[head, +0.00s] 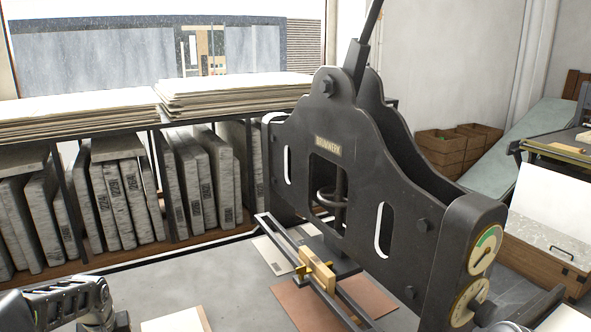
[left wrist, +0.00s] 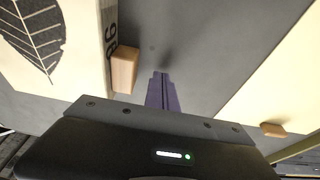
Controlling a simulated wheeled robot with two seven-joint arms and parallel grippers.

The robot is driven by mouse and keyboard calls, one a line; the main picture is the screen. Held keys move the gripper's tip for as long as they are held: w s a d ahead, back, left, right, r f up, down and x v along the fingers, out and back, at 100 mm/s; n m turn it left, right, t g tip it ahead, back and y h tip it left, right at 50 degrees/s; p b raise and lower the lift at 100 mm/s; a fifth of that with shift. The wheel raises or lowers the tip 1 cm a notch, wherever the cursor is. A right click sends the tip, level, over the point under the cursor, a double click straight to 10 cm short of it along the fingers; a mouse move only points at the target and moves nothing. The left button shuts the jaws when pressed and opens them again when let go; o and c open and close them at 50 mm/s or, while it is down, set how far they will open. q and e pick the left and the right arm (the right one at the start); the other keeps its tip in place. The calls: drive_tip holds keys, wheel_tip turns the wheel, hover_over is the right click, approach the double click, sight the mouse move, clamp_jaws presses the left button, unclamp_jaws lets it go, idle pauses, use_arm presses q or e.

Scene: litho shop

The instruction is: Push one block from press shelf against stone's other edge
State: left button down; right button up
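In the left wrist view, a stone (left wrist: 75,88) with a dark leaf drawing fills the upper left. Its side face bears a number. A small wooden block (left wrist: 124,68) stands beside that face, apparently touching it. My right gripper is not seen.
The black press (head: 375,190) stands at the centre right of the grey table (head: 130,285), with a wooden bar (head: 318,270) on its rails. A rack of upright stones (head: 120,200) runs along the back left. Crates (head: 440,150) stand far right. The table's left front is mostly clear.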

use_arm(q)
drive_tip(key=w+a+p+v, duration=0.1)
drive_tip(key=p+v, duration=0.3)
drive_tip(key=v, duration=0.3)
drive_tip(key=shift+w+r+p, duration=0.25)
drive_tip(key=shift+r+p, duration=0.15)
drive_tip(key=shift+r, duration=0.15)
drive_tip(key=shift+d, duration=0.1)
